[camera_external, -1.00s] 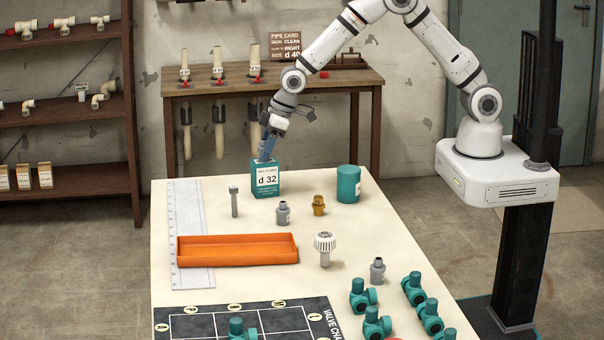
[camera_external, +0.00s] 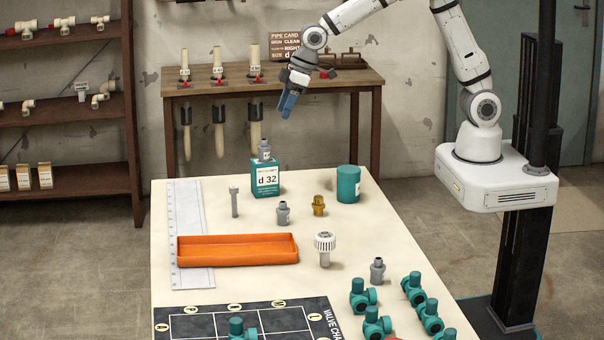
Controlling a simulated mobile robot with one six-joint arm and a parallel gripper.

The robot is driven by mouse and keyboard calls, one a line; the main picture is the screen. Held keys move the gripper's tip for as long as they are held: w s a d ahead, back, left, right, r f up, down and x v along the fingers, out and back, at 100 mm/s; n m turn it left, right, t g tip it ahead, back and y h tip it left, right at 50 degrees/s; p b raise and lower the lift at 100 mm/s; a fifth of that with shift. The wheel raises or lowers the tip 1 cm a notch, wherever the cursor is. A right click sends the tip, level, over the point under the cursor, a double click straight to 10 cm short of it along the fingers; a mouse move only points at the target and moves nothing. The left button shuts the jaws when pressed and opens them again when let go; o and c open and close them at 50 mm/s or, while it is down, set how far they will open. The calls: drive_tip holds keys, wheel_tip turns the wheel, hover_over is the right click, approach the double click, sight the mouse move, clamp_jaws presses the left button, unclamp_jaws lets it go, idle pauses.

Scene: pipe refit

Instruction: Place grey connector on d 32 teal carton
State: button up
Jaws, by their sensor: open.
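A grey connector (camera_external: 264,150) stands upright on top of the teal carton marked d 32 (camera_external: 266,178), at the back of the white table. My gripper (camera_external: 287,106) is open and empty, above and to the right of the carton, apart from the connector. Another grey connector (camera_external: 283,213) stands on the table in front of the carton, and one more grey connector (camera_external: 377,270) stands towards the right edge.
A teal cylinder (camera_external: 348,184), a brass fitting (camera_external: 319,206), a grey bolt-like part (camera_external: 234,202) and a white-headed part (camera_external: 325,247) stand around. Several teal valves (camera_external: 377,322) crowd the front right.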

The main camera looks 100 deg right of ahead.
drive_tip(key=s+a+r, duration=0.1)
drive_tip(key=s+r, duration=0.1)
drive_tip(key=s, duration=1.4)
drive_tip(key=s+a+r+g, duration=0.1)
drive_tip(key=s+a+r, duration=0.1)
drive_tip(key=s, duration=1.5)
drive_tip(key=shift+a+r, duration=0.3)
drive_tip(key=shift+r, duration=0.15)
